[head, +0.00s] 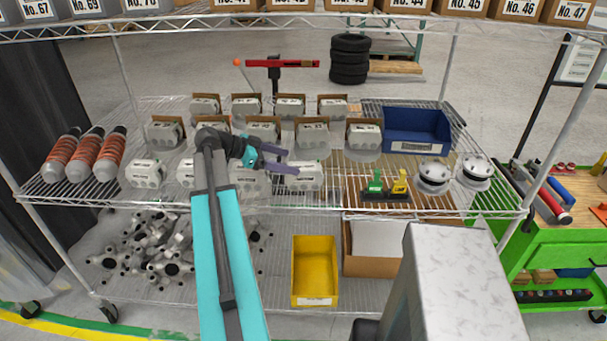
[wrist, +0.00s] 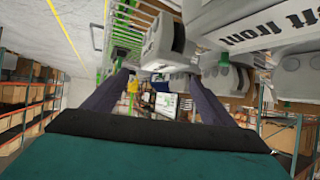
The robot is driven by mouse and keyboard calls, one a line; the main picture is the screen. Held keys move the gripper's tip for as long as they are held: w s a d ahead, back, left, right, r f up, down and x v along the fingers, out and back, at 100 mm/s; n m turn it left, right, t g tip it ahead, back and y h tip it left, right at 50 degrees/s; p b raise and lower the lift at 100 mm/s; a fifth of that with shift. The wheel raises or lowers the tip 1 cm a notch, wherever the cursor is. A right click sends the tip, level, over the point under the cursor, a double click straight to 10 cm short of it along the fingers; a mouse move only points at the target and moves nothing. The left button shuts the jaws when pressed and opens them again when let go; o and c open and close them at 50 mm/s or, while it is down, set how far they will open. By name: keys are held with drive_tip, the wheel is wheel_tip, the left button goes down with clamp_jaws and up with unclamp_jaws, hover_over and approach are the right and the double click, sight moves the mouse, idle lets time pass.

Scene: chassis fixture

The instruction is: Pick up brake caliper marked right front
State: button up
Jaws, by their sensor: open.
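Several grey brake calipers stand in rows on the wire shelf, such as a front-row one (head: 305,176) just below my gripper (head: 283,160). Their markings are too small to read in the head view, so I cannot tell which is marked right front. My gripper is open, its two purple fingers pointing right over the front rows, with nothing held. In the wrist view the fingers (wrist: 160,80) stand apart. A grey caliper (wrist: 168,38) shows beyond and above them. A larger grey part (wrist: 245,22) at upper right carries cut-off text ending "ft front".
On the shelf (head: 330,203), a blue bin (head: 417,131), white domed parts (head: 433,178) and a small green-yellow item (head: 386,187) stand to the right. A yellow bin (head: 315,270) sits below. Shelf posts and the upper shelf border the space.

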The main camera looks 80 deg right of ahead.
sight(303, 166)
drive_tip(key=shift+d, duration=0.1)
idle(0.3)
drive_tip(key=shift+f+p+x, duration=0.25)
drive_tip(key=shift+p+x, duration=1.35)
drive_tip(key=shift+x, duration=0.95)
drive_tip(key=shift+w, duration=0.15)
clamp_jaws()
